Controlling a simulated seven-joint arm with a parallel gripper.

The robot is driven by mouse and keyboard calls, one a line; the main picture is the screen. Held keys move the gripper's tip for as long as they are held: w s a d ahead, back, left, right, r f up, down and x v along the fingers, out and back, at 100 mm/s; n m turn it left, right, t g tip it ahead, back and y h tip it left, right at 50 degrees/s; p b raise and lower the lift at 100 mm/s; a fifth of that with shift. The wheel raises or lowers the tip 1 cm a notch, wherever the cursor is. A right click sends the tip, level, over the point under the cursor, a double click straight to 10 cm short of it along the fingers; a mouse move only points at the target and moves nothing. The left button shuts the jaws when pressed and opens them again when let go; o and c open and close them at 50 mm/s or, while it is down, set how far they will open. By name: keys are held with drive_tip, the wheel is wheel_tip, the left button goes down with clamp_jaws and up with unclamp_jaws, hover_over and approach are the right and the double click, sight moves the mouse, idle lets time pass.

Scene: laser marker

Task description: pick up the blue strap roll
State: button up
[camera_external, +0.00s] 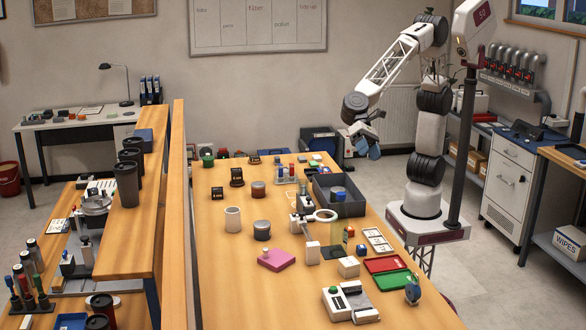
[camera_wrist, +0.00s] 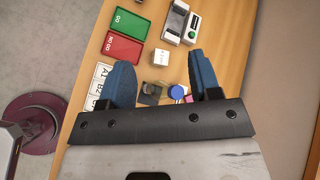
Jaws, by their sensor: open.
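A short blue-topped round piece (camera_external: 338,191), which looks like the blue strap roll, is in the dark grey tray (camera_external: 352,208) toward the far right of the table. Another small blue and grey round item (camera_external: 412,291) is at the front right edge; I cannot tell for sure which is the roll. My gripper (camera_external: 373,150) is open and empty, high above the far end of the table. In the wrist view its blue fingers (camera_wrist: 159,58) are spread wide, and a small blue round top (camera_wrist: 175,92) shows between them, partly beside the right finger.
Red (camera_external: 385,264) and green (camera_external: 397,282) trays lie near the right edge. A white box (camera_external: 348,267), a pink block (camera_external: 276,258) and a white device (camera_external: 350,302) are nearer the front.

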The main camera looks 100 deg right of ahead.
drive_tip(key=s+a+f+m+g+y, duration=0.1)
drive_tip(key=s+a+f+m, duration=0.15)
drive_tip(key=a, duration=1.05)
drive_tip(key=s+a+f+m+y, duration=0.1)
drive_tip(key=a+f+m+y, duration=0.2)
drive_tip(key=a, duration=1)
drive_tip(key=h, duration=0.1)
approach(413, 291)
drive_tip(key=shift+s+a+f, duration=0.1)
drive_tip(key=shift+s+f, duration=0.15)
drive_tip(key=shift+f, duration=0.35)
drive_tip(key=shift+s+f, duration=0.25)
drive_tip(key=shift+f, duration=0.35)
drive_tip(key=shift+x, duration=1.3)
drive_tip(key=shift+s, duration=0.1)
drive_tip(key=shift+x, duration=2.55)
drive_tip(key=shift+c, duration=0.4)
